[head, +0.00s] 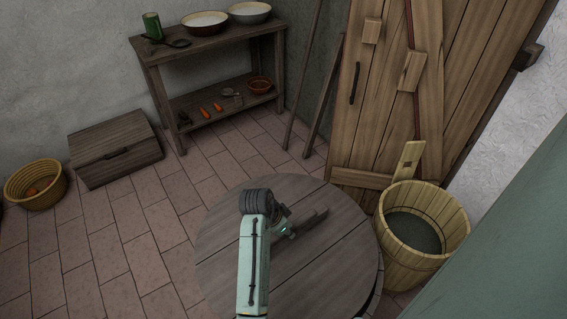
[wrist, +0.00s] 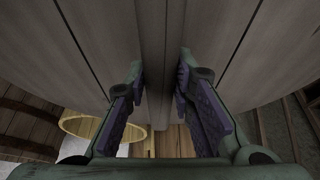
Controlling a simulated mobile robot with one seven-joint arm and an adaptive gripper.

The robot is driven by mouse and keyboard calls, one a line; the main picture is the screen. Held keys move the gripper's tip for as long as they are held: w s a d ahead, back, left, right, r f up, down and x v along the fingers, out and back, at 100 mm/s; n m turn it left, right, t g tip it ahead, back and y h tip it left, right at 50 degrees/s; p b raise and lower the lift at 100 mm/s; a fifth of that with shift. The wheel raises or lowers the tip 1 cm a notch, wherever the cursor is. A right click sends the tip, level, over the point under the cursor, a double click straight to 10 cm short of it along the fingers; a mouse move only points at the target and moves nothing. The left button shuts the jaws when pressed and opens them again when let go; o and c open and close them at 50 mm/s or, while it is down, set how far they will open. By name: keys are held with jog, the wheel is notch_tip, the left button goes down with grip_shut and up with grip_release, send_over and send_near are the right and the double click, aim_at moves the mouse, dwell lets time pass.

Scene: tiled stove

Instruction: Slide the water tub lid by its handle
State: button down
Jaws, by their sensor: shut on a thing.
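The water tub lid (head: 335,262) is a large round disc of grey-brown planks, low in the middle of the head view. Its handle (head: 313,221) is a dark wooden bar on top, partly hidden by my arm. My gripper (head: 291,226) is at the handle, over the lid, and is shut on it. In the wrist view, the two purple-padded fingers of my gripper (wrist: 163,100) stand on either side of the handle bar, with the lid's planks (wrist: 85,30) behind. The tub under the lid is mostly hidden.
A wooden bucket (head: 452,219) of dark water stands close at the lid's right. A plank door (head: 350,130) is behind. A shelf (head: 205,45) with bowls, a chest (head: 115,150) and a basket (head: 38,190) stand farther back. Tiled floor left of the lid is clear.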

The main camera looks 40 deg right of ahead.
jog(key=shift+s+a+p, duration=0.1)
jog(key=shift+s+p, duration=0.7)
jog(key=shift+s, duration=2.05)
jog(key=c, duration=1.3)
grip_release()
jog(key=shift+w, duration=0.1)
jog(key=v, duration=0.7)
jog(key=shift+a+r, duration=0.2)
jog(key=shift+r, duration=0.05)
jog(key=shift+w, duration=0.1)
